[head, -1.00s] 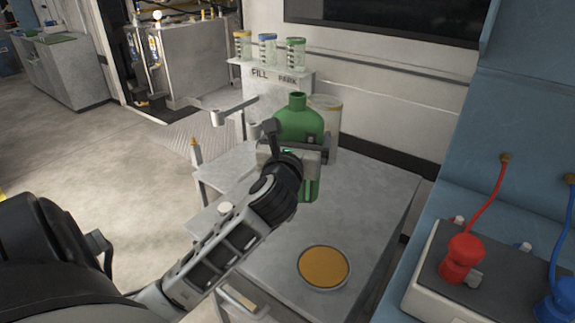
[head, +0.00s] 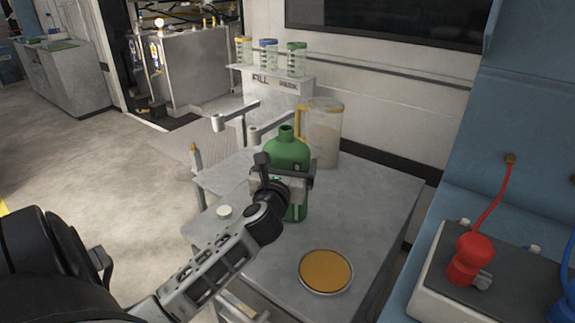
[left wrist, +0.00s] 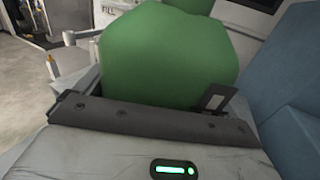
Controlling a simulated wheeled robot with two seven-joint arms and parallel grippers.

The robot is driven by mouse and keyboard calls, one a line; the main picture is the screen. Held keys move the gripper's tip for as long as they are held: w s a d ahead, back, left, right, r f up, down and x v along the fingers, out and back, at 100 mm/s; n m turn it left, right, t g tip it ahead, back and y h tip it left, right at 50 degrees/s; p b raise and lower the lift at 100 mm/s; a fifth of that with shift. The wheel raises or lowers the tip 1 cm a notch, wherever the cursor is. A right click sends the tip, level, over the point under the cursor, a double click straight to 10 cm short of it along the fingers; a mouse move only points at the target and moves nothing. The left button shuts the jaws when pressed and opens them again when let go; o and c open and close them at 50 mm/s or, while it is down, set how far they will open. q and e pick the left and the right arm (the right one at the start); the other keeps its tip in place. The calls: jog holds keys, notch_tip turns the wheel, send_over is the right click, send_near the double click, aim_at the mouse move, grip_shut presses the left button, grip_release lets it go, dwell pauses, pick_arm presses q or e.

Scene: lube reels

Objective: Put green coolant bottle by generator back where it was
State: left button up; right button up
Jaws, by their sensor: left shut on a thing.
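The green coolant bottle (head: 290,152) stands upright over the grey table in the head view. My left gripper (head: 284,182) is shut on it around its middle. In the left wrist view the bottle (left wrist: 165,55) fills the upper middle, between the fingers of my left gripper (left wrist: 150,112). I cannot tell whether the bottle's base touches the table. The generator cannot be made out for certain. My right gripper is not in view.
A clear jug with a yellow handle (head: 323,135) stands behind the bottle. An amber round dish (head: 325,271) lies on the grey table (head: 375,215) in front. A FILL/PARK shelf (head: 280,80) holds several small cups. A red-capped unit (head: 470,262) stands at right.

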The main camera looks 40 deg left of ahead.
pick_arm(q)
jog(key=o, duration=1.1)
jog(key=shift+f, duration=0.15)
jog(key=shift+s+d, duration=0.15)
jog(key=shift+s, duration=0.05)
jog(key=v, duration=1.1)
jog(key=shift+s+d+r+b, duration=0.1)
jog(key=shift+s+r+b, duration=0.2)
jog(key=shift+b, duration=0.1)
jog(key=shift+f, duration=0.1)
